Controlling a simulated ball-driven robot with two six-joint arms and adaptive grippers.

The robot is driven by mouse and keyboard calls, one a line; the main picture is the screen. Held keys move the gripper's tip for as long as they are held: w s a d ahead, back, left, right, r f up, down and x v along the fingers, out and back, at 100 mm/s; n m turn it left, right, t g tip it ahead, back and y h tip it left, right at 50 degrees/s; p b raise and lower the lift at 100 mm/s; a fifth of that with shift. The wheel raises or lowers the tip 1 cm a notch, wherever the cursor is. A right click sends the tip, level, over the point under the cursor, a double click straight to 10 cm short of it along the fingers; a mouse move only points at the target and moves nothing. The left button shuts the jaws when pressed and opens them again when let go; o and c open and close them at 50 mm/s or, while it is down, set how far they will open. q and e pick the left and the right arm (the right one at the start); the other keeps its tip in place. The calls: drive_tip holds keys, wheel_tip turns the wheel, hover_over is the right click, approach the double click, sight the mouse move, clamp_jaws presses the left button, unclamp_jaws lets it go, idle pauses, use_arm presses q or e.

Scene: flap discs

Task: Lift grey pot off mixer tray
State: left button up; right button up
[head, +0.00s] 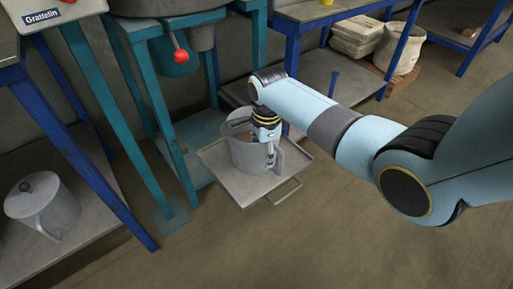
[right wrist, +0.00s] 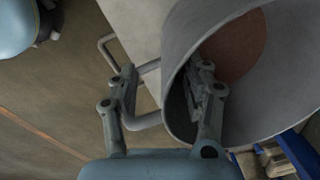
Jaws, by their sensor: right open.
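The grey pot (head: 243,156) stands upright on the mixer tray (head: 236,191), with reddish-brown matter inside. In the right wrist view the pot (right wrist: 292,55) fills the right side, its rim close to my fingers. My right gripper (head: 270,151) is at the pot's right side, pointing down. In the right wrist view my right gripper (right wrist: 166,72) is open, with one finger over the pot's mouth and the other outside the wall. The rim lies between them, and I see no grip on it. My left gripper is out of view.
The tray's wire handle (head: 286,192) sticks out in front. The teal mixer frame (head: 165,110) stands behind and left of the pot. A lidded grey pot (head: 43,205) sits on the left shelf. Sacks (head: 355,38) lie at the back. The floor at front right is clear.

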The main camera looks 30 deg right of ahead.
clamp_jaws()
idle(0.3)
drive_tip(key=shift+w+r, duration=0.1)
drive_tip(key=shift+r, duration=0.15)
